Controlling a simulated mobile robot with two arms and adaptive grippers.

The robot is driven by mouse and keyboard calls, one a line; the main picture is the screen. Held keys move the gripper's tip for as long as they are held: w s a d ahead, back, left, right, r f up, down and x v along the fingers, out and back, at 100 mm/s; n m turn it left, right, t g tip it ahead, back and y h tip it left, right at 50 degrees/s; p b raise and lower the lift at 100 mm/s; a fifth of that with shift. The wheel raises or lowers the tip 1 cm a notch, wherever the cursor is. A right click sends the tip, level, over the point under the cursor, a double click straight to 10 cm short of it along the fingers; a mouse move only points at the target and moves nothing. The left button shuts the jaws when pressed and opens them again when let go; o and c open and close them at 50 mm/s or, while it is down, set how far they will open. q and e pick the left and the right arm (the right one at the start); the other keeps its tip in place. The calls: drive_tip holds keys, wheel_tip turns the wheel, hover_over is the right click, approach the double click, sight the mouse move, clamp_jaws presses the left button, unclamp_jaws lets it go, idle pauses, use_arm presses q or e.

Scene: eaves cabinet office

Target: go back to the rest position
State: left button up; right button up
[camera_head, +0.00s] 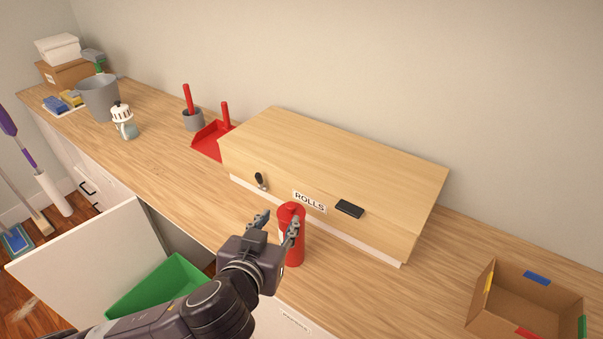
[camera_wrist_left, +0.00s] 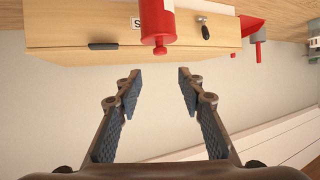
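My left gripper (camera_head: 277,222) reaches in from the bottom of the head view. Its fingers are spread in the left wrist view (camera_wrist_left: 158,84), with nothing between them. A red cylinder-shaped bottle (camera_head: 292,255) stands upright on the wooden worktop, just behind and partly hidden by the gripper. In the left wrist view the bottle (camera_wrist_left: 157,22) shows beyond the fingertips, apart from them. My right gripper is in neither view.
A wooden box labelled ROLLS (camera_head: 330,165) stands behind the bottle. A red dustpan (camera_head: 207,142), a grey bucket (camera_head: 99,101) and a jar (camera_head: 125,128) stand to the left. An open carton (camera_head: 500,310) is at right. A green bin (camera_head: 150,292) is below the worktop.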

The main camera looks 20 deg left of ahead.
use_arm(q)
drive_tip(key=s+a+f+m+g, duration=0.3)
drive_tip(key=s+f+g, duration=0.7)
drive_tip(key=s+f, duration=1.05)
wheel_tip(320, 180, down, 33)
drive_tip(key=s+g+b, duration=0.1)
drive_tip(key=s+b, duration=0.1)
drive_tip(key=b, duration=0.4)
drive_tip(key=s+a+f+b, duration=0.2)
drive_tip(key=s+f+b, duration=0.1)
drive_tip(key=s+f, duration=0.5)
drive_tip(key=s+a+f+g+b, duration=0.1)
drive_tip(key=s+a+f+b, duration=0.1)
drive_tip(key=s+f, duration=0.7)
wheel_tip(320, 180, down, 5)
drive_tip(key=shift+f+n+b, duration=0.1)
drive_tip(key=shift+n+b, duration=0.2)
drive_tip(key=shift+b, duration=0.1)
drive_tip(key=shift+s, duration=0.1)
